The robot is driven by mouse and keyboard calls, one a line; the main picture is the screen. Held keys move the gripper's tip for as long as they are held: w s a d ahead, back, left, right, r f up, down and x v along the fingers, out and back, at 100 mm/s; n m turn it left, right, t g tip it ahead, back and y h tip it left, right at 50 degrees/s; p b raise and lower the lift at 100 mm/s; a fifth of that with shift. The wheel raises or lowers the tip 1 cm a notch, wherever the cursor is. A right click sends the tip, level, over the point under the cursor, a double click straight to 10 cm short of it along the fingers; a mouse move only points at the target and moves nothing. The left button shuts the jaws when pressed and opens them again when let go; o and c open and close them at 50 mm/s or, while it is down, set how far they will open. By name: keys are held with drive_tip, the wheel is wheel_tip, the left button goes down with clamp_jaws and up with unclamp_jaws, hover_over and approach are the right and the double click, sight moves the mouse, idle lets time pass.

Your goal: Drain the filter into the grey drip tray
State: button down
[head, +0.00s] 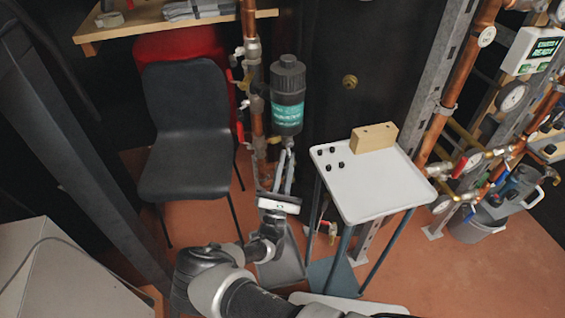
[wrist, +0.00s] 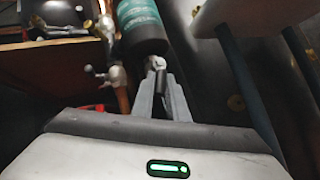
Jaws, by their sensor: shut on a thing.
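The filter (head: 287,95) is an upright black canister with a teal label, mounted beside the copper pipe. Its lower end also shows in the wrist view (wrist: 141,25). My gripper (head: 287,150) reaches up from below, and its fingers are shut on the small metal drain fitting (wrist: 157,64) under the filter. The fingers hide part of the fitting, so I cannot tell whether it is turned open. The grey drip tray (head: 290,265) is on the floor below, partly hidden by my arm and gripper body. I see no water running.
A white-topped stand (head: 375,190) with small black caps and a wooden block (head: 374,137) is close on the right. A black chair (head: 184,130) stands left. Copper pipe (head: 253,100) with valves runs just left of the filter. Floor at the lower right is clear.

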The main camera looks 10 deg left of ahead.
drive_tip(key=shift+w+d+f+n+t+y, duration=0.1)
drive_tip(key=shift+d+n+t+y, duration=0.1)
drive_tip(key=shift+n+y, duration=0.75)
drive_tip(key=shift+w+d+f+n+t+y, duration=0.1)
drive_tip(key=shift+d+n+t+y, duration=0.1)
drive_tip(key=shift+n+y, duration=0.75)
drive_tip(key=shift+w+d+f+n+t+y, duration=0.1)
drive_tip(key=shift+d+n+t+y, duration=0.1)
drive_tip(key=shift+n+y, duration=0.7)
drive_tip(key=shift+n, duration=0.5)
drive_tip(key=c, duration=2)
unclamp_jaws()
drive_tip(key=shift+s, duration=0.1)
